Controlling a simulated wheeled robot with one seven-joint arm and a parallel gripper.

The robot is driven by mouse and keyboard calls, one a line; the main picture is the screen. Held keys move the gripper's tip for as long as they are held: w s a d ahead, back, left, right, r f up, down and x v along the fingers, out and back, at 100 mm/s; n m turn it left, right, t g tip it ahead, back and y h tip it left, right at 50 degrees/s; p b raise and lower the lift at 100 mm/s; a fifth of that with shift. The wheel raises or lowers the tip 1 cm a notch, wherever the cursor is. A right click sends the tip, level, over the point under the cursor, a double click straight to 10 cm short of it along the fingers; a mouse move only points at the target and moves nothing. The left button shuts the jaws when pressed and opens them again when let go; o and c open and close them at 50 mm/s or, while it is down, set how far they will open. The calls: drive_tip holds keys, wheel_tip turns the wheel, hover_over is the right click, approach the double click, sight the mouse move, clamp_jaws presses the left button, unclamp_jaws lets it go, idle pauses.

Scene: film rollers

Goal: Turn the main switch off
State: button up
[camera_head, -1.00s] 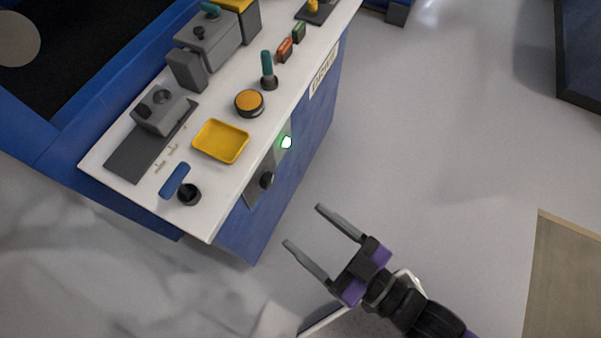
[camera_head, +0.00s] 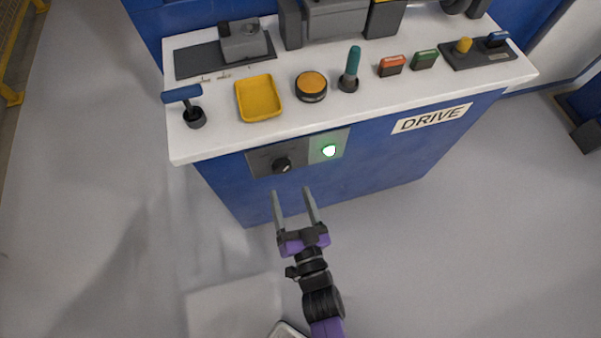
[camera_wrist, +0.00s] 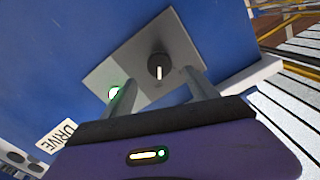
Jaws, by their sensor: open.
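The main switch appears to be the black rotary knob (camera_head: 283,164) on a dark plate on the blue front of the console, beside a lit green lamp (camera_head: 329,150). In the wrist view the knob (camera_wrist: 158,66) has a white pointer mark, and the lamp (camera_wrist: 114,93) glows to its left. My gripper (camera_head: 293,191) is open and empty, its fingers pointing at the panel just below the knob in the head view. In the wrist view the fingers (camera_wrist: 170,85) reach toward the plate, with the knob seen beyond and between them. I see no contact with the knob.
The white console top (camera_head: 225,140) overhangs the knob and carries a blue-handled lever (camera_head: 184,95), a yellow tray (camera_head: 259,98), an orange button (camera_head: 311,86), a teal lever (camera_head: 350,69) and coloured switches. A DRIVE label (camera_head: 432,117) is to the right.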

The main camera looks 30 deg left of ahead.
sight(283, 171)
drive_tip(key=b+x, duration=0.1)
drive_tip(key=x, duration=0.6)
drive_tip(key=shift+w, duration=0.15)
drive_tip(key=c, duration=1.4)
drive_tip(key=shift+o, duration=0.2)
drive_tip(key=shift+n+b, duration=0.3)
drive_tip(key=n+b, duration=0.2)
drive_tip(key=n, duration=0.4)
drive_tip(key=shift+f, duration=0.1)
drive_tip(key=n+b, duration=0.1)
drive_tip(key=n, duration=0.2)
drive_tip(key=shift+n, duration=0.4)
drive_tip(key=shift+n+b, duration=0.45)
drive_tip(key=shift+n, duration=1.35)
